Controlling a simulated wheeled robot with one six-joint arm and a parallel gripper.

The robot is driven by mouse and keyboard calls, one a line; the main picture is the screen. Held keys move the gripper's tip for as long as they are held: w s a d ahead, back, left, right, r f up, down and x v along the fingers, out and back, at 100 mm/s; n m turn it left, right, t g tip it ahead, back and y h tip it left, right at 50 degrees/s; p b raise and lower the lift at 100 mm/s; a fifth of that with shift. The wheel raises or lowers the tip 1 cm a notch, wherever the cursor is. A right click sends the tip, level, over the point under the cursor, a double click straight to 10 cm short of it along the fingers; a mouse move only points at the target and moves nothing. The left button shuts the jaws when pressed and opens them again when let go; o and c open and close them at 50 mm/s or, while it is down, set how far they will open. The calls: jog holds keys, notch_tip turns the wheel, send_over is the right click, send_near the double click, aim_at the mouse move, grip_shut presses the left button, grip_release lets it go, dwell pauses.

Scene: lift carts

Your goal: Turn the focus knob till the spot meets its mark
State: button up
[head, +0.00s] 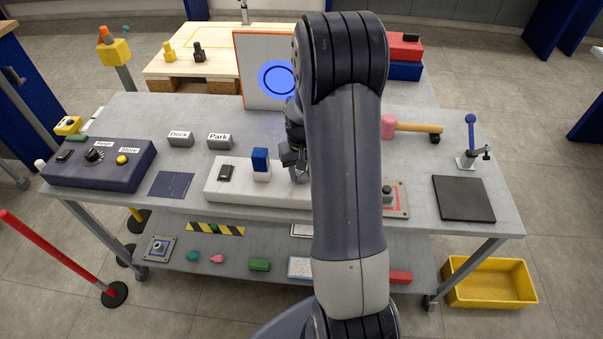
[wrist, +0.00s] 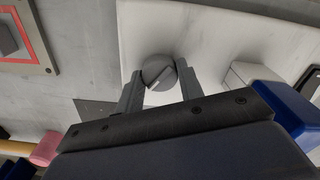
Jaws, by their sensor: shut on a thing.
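The focus knob (wrist: 158,71) is a round dark grey knob with a pale line across its face, on a white box (head: 218,187). My gripper (wrist: 159,83) is shut on the knob, with one finger on each side of it in the wrist view. In the head view my arm hides the knob, and my gripper (head: 294,165) shows only in part. Behind, a white screen (head: 250,60) with an orange edge carries a blue disc (head: 264,78) with a dark ring on it. My arm covers the right side of the screen, and I cannot make out a separate spot and mark.
A blue block on a white base (head: 260,160) and a black switch (head: 226,173) are on the white box, left of my gripper. A dark control box (head: 100,175) stands at the left.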

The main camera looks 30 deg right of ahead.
aim_at(302, 173)
jog(key=shift+m+b, duration=0.55)
jog(key=shift+m, duration=1.65)
jog(key=o, duration=1)
notch_tip(302, 173, up, 11)
jog(key=shift+f+b, duration=0.1)
jog(key=shift+b, duration=0.2)
